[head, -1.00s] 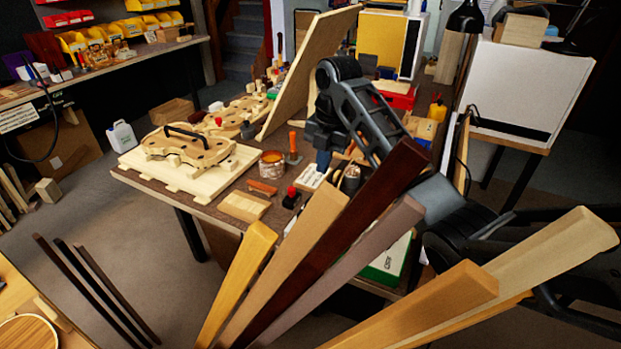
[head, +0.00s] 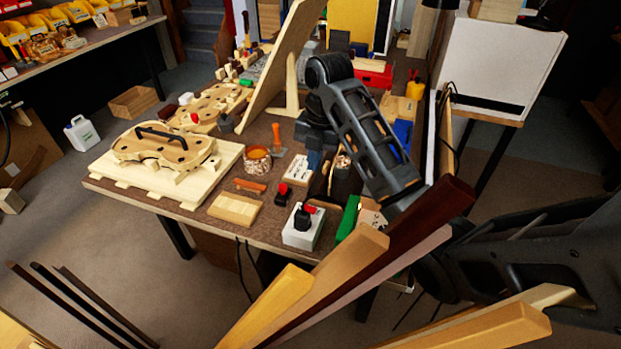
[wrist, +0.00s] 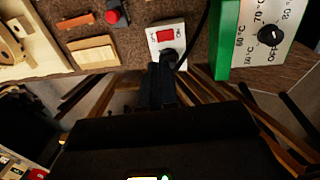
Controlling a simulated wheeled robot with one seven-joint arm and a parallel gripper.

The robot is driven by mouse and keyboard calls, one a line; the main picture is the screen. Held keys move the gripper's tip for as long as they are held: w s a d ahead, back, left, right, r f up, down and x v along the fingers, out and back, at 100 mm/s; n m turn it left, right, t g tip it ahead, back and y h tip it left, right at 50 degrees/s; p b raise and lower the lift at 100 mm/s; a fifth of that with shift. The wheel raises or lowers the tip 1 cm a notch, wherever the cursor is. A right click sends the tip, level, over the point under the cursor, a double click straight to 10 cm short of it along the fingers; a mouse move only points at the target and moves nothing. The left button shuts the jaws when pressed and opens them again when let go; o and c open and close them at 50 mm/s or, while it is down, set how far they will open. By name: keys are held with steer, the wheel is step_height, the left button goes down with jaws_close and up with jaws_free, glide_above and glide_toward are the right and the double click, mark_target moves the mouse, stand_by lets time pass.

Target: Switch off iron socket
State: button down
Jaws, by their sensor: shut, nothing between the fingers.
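The iron socket (head: 301,238) is a white box near the table's front edge, with a black plug standing in it. In the wrist view the socket (wrist: 155,29) shows a red rocker switch (wrist: 165,36) with "ON" lettering beside it. The black plug (wrist: 170,56) and its cord are just below the switch. My gripper (wrist: 161,72) has its dark fingers together and empty, just below the plug in that picture. I cannot tell whether they touch it. The rocker's tilt is too small to read.
A green-sided box with a temperature dial (wrist: 271,35) stands right of the socket. A small red-knobbed device (head: 283,193) and a light wood block (head: 236,209) lie to the left. Long wood strips (head: 330,268) cross the foreground of the head view.

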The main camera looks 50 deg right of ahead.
mark_target(308, 206)
steer(key=f+b, duration=0.1)
steer(key=f, duration=0.3)
steer(key=w+f+b, duration=0.1)
steer(key=f, duration=0.4)
steer(key=f+b, duration=0.1)
steer(key=f, duration=0.3)
steer(key=shift+w+a+f, duration=0.2)
steer(key=shift+a, duration=0.1)
steer(key=shift+w, duration=0.1)
